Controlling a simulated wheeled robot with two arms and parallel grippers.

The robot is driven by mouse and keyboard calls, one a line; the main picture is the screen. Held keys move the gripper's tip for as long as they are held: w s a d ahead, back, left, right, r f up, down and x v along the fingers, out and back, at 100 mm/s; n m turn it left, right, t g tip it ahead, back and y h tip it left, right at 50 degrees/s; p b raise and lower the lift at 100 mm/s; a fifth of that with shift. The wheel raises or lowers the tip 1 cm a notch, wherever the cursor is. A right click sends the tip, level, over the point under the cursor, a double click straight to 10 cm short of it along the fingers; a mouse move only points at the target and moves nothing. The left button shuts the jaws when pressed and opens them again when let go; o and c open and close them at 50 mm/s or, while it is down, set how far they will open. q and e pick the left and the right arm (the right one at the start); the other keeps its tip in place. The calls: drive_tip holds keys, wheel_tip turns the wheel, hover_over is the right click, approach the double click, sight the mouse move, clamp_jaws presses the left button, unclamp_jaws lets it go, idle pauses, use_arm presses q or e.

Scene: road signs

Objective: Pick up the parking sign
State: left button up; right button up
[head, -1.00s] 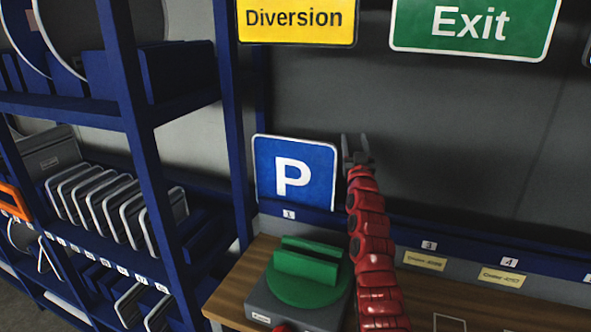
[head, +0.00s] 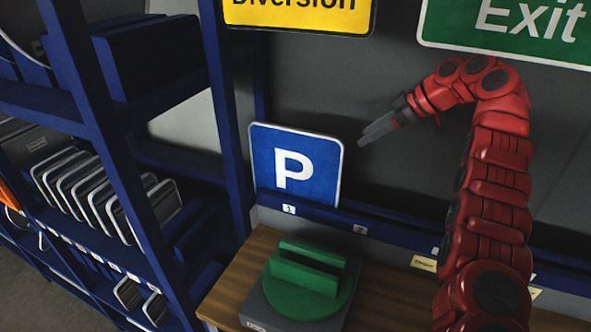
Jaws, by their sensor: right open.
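The parking sign (head: 262,163) is a blue square plate with a white P and a white edge. It stands upright on the blue ledge at the spot labelled 1, against the dark wall. My right gripper (head: 366,138) comes in from the right on a red arm. Its fingers point left and slightly down, a little right of the sign's upper right edge. It is open and empty, with a gap between it and the sign. My left gripper is not in view.
A green slotted holder (head: 306,273) on a grey base stands on the wooden table (head: 232,282) below the sign. A blue rack (head: 127,170) with blank sign plates stands at left. A yellow Diversion sign (head: 300,14) and a green Exit sign (head: 505,30) hang above.

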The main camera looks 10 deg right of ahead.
sight(344, 149)
drive_tip(key=p+x, duration=0.3)
drive_tip(key=x, duration=0.6)
drive_tip(key=shift+w+a, duration=0.1)
drive_tip(key=shift+w, duration=0.05)
drive_tip(key=p+x, duration=0.4)
drive_tip(key=shift+w+a+f, duration=0.15)
drive_tip(key=shift+w+f, duration=0.1)
drive_tip(key=shift+f, duration=0.05)
drive_tip(key=shift+w+a+f, duration=0.1)
drive_tip(key=shift+w+f, duration=0.05)
drive_tip(key=shift+f, duration=0.1)
clamp_jaws()
drive_tip(key=shift+r, duration=0.1)
idle(0.4)
